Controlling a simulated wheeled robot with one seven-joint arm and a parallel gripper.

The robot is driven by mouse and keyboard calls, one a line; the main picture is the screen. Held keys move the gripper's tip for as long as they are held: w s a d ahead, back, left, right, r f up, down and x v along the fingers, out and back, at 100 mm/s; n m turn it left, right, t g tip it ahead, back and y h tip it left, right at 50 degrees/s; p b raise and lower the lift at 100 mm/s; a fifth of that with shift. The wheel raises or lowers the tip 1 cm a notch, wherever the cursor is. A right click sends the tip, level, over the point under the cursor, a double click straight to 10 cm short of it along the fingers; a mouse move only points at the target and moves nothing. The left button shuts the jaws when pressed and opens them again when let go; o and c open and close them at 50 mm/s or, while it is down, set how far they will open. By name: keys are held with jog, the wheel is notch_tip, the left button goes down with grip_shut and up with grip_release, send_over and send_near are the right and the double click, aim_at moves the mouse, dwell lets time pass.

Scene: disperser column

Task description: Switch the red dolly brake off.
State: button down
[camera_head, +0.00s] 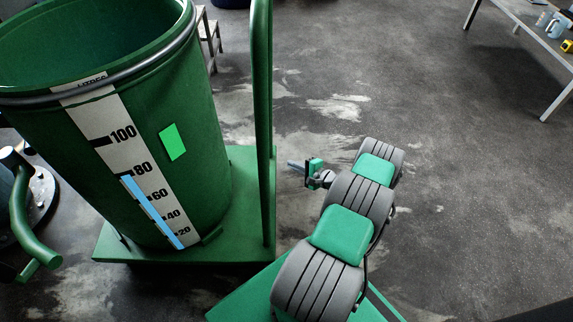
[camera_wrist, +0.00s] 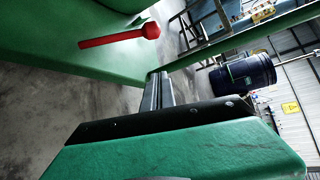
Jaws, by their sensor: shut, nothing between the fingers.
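The red brake lever (camera_wrist: 118,38) shows in the wrist view at upper left. It is a thin bar with a thicker rounded end, against the green dolly (camera_wrist: 60,50). In the head view the dolly (camera_head: 150,250) carries the large green bin, and the lever is not visible there. My gripper (camera_head: 291,163) is to the right of the dolly's upright handle. Its fingers (camera_wrist: 158,75) are shut and empty in the wrist view, apart from the lever, which lies up and to the left of their tips.
The green bin (camera_head: 200,130) with a litre scale stands on the dolly. The green handle post (camera_head: 262,130) rises between bin and gripper. A table (camera_head: 530,25) stands at upper right. A dark blue barrel (camera_wrist: 242,75) shows in the wrist view. Floor right of my arm is clear.

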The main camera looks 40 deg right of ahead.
jog(key=w+a+f+b, duration=0.1)
jog(key=w+a+b, duration=0.1)
jog(key=w+a, duration=0.2)
jog(key=shift+w+a, duration=0.4)
jog(key=shift+w, duration=0.7)
jog(key=shift+s, duration=0.1)
